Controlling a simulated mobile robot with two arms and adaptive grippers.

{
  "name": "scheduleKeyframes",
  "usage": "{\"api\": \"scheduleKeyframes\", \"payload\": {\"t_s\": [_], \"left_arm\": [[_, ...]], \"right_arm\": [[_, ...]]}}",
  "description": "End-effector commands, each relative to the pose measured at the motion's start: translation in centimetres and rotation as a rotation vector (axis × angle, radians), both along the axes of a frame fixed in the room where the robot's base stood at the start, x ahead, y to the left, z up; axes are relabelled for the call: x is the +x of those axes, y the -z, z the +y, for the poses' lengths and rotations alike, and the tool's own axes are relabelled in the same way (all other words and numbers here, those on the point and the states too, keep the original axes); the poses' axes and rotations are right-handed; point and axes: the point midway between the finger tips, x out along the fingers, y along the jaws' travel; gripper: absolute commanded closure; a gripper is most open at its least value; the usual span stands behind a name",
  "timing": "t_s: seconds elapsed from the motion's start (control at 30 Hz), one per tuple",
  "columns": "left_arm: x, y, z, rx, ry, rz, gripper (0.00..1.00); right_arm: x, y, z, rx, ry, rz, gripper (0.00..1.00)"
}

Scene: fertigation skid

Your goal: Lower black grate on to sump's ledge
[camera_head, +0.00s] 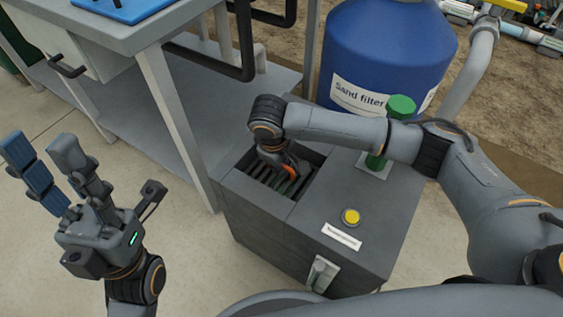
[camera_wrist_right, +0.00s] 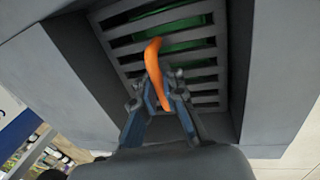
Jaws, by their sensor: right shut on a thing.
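The black grate (camera_head: 262,174) with its parallel bars lies inside the square opening of the grey sump cabinet (camera_head: 265,232). In the right wrist view the grate (camera_wrist_right: 150,24) is framed by the opening's walls, and green shows through its slots. An orange curved handle (camera_wrist_right: 153,62) stands on the grate. My right gripper (camera_wrist_right: 163,92) is shut on this handle, reaching down into the opening. The ledge is hidden, so I cannot tell whether the grate touches it. My left gripper (camera_head: 42,158) is open and empty, off to the left above the floor.
A green-capped valve (camera_head: 399,107) and a yellow button (camera_head: 350,216) stand on the cabinet top, right of the opening. A blue sand filter tank (camera_head: 385,45) stands behind. A grey bench (camera_head: 145,30) with a blue board is at the back left. Floor is clear at left.

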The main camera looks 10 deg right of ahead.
Motion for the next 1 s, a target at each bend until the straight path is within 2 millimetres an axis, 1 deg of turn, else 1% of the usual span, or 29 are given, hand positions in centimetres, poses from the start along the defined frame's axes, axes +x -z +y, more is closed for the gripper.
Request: {"api": "scheduleKeyframes", "payload": {"t_s": [0.2,0.23,0.33,0.37,0.67,0.77,1.0], "left_arm": [[0.0,0.0,0.0,0.0,0.0,0.001,0.6],[0.0,0.0,0.0,0.0,0.0,0.001,0.6],[0.0,0.0,0.0,0.0,0.0,0.001,0.6],[0.0,0.0,0.0,0.0,0.0,0.001,0.6],[0.1,-0.1,0.0,0.002,0.0,0.005,0.6],[0.6,-0.3,-0.1,0.011,-0.002,0.031,0.6],[2.6,-0.8,-0.6,0.043,-0.008,0.132,0.6]], "right_arm": [[0.0,0.0,0.0,0.001,0.0,-0.001,1.0],[0.0,0.0,0.0,0.001,0.0,-0.001,0.87],[0.0,0.0,0.0,0.0,0.0,-0.001,0.66],[0.0,0.0,0.0,0.001,0.0,-0.001,0.64],[0.0,-0.1,0.0,0.0,0.0,0.0,0.64],[0.0,-0.4,0.0,0.0,0.0,0.0,0.64],[0.0,-1.3,0.0,0.0,0.0,0.0,0.64]]}}
